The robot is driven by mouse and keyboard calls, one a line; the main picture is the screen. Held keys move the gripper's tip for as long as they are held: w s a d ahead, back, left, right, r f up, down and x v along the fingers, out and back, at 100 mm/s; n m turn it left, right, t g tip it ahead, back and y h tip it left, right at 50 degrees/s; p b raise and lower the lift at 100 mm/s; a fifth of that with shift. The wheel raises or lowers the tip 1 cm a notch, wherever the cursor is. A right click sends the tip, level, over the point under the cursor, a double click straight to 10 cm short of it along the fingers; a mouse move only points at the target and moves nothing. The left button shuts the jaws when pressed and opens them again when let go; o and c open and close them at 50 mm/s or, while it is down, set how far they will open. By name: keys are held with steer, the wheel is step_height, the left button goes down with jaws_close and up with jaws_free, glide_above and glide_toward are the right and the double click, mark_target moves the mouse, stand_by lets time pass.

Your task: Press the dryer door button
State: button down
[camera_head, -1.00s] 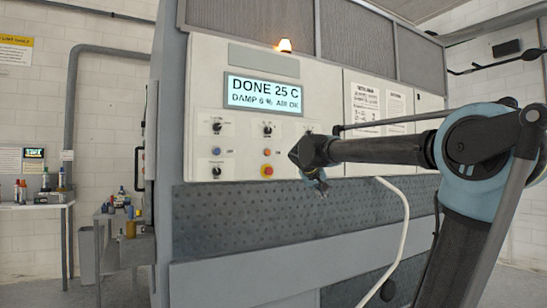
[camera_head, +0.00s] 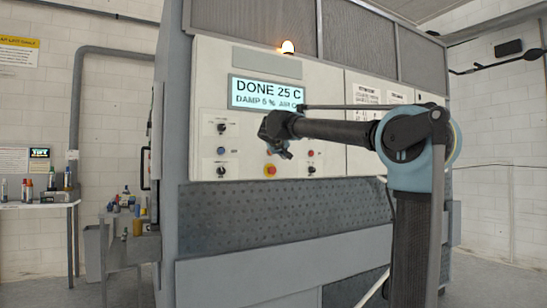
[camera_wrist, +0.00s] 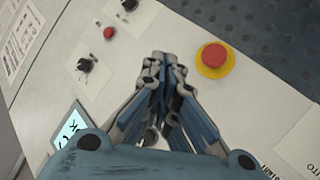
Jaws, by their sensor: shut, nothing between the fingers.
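The machine's white control panel (camera_head: 240,168) carries a blue button (camera_head: 221,151) between two dark knobs on the left, and a red button (camera_head: 311,153) above a knob on the right. I cannot read which one is the dryer door button. A red mushroom button on a yellow ring (camera_head: 270,170) sits low in the middle; it also shows in the wrist view (camera_wrist: 214,56), just right of my fingertips. My gripper (camera_head: 283,151) is shut and empty in front of the panel's middle column, hiding part of it. In the wrist view the gripper (camera_wrist: 163,60) points at bare panel.
A lit display (camera_head: 265,94) reads DONE 25 C, with an orange lamp (camera_head: 287,47) above. A perforated grey plate (camera_head: 270,210) lies below the panel. Side tables with bottles (camera_head: 127,212) stand at the left. Printed notices hang at the panel's right.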

steer(key=shift+d, duration=0.15)
steer(key=w+a, duration=0.4)
steer(key=w, duration=0.3)
steer(key=shift+w+a, duration=0.2)
steer(key=shift+a, duration=0.2)
steer(key=shift+w+a, duration=0.55)
steer(key=shift+w, duration=0.05)
stand_by(2.5)
stand_by(0.3)
steer(key=shift+s+d, duration=0.55)
steer(key=shift+s, duration=0.25)
steer(key=shift+s+d, duration=0.7)
steer(key=shift+s, duration=0.35)
steer(key=shift+s+d, duration=0.7)
steer(key=shift+s, duration=0.3)
